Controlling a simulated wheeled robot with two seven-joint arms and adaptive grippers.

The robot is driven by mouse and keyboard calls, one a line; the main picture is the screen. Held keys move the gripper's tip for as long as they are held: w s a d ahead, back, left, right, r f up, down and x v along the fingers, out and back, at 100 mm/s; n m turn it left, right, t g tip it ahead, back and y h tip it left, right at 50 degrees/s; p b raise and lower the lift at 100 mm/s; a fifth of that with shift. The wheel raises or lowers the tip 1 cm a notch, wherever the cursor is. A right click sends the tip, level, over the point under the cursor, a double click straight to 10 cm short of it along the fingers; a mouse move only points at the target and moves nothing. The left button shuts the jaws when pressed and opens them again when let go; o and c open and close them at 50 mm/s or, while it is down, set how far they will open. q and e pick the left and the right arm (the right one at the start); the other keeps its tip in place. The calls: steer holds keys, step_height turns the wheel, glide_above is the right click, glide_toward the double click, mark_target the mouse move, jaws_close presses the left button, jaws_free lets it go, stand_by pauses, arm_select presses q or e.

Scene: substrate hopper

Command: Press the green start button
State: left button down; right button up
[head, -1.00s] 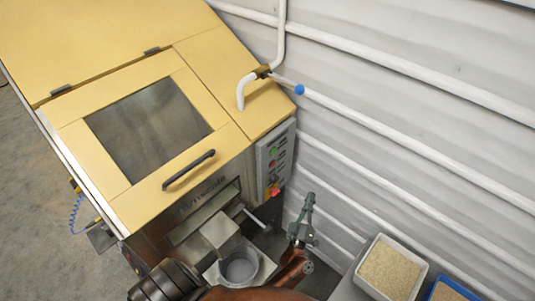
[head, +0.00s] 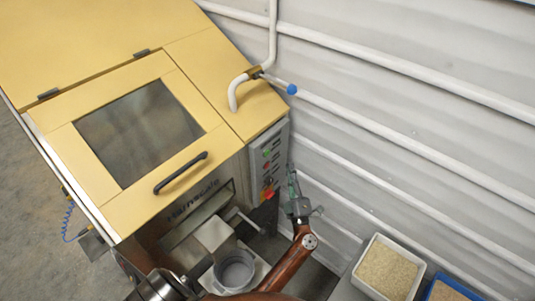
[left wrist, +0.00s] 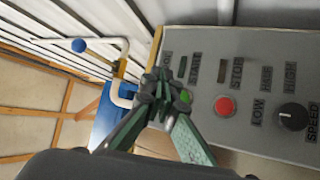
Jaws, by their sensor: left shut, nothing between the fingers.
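The green start button (left wrist: 185,96) is on the grey control panel (left wrist: 262,82), below the START label, in the left wrist view. It also shows small in the head view (head: 267,151). My left gripper (left wrist: 164,82) is shut and empty, its green fingers pointing at the panel. Its fingertips are just left of the green button and partly overlap it in that view. Contact cannot be told. In the head view my left gripper (head: 292,173) is at the right side of the panel. My right gripper is not in view.
A red button (left wrist: 225,106) under STOP and a black speed knob (left wrist: 293,116) sit beside the green button. A red emergency knob (head: 268,194) is lower on the panel. A ribbed wall with white pipes is close on the right. A grain bin (head: 388,268) stands lower right.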

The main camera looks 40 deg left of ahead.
mark_target(267, 153)
arm_select(q)
steer(key=a, duration=0.7)
steer(key=shift+w+a, duration=0.3)
stand_by(0.4)
stand_by(0.8)
steer(key=shift+a+p, duration=0.45)
steer(key=shift+p, duration=0.05)
